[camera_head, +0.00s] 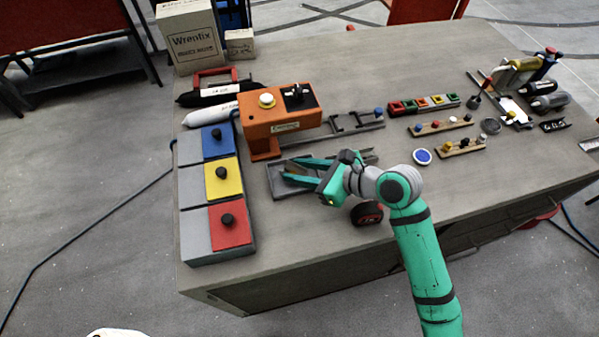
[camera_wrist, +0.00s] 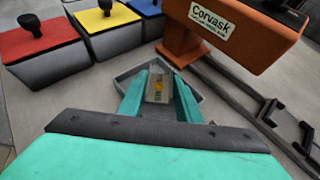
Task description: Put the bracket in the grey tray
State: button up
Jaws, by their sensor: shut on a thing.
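My gripper (camera_head: 286,169) is over the grey tray (camera_head: 290,194) in the head view, its fingers pointing left. In the wrist view, my gripper (camera_wrist: 159,78) is shut on the bracket (camera_wrist: 157,90), a small pale metal piece with a yellow spot, held between the two green fingers. The grey tray (camera_wrist: 213,100) is shallow and surrounds the fingertips in that view. I cannot tell whether the bracket touches the tray floor. The bracket is small and partly hidden by the fingers in the head view.
An orange machine (camera_head: 281,122) stands just behind the tray. Boxes with blue, yellow and red (camera_head: 230,226) lids stand to its left. A dark red-centred roll (camera_head: 367,213) lies below my gripper. A grey rail frame (camera_head: 355,122) and small racks are to the right.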

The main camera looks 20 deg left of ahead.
jog(key=shift+f, duration=0.7)
jog(key=o, duration=1.2)
jog(key=shift+f, duration=0.15)
jog(key=v, duration=1.2)
jog(key=shift+w, duration=0.1)
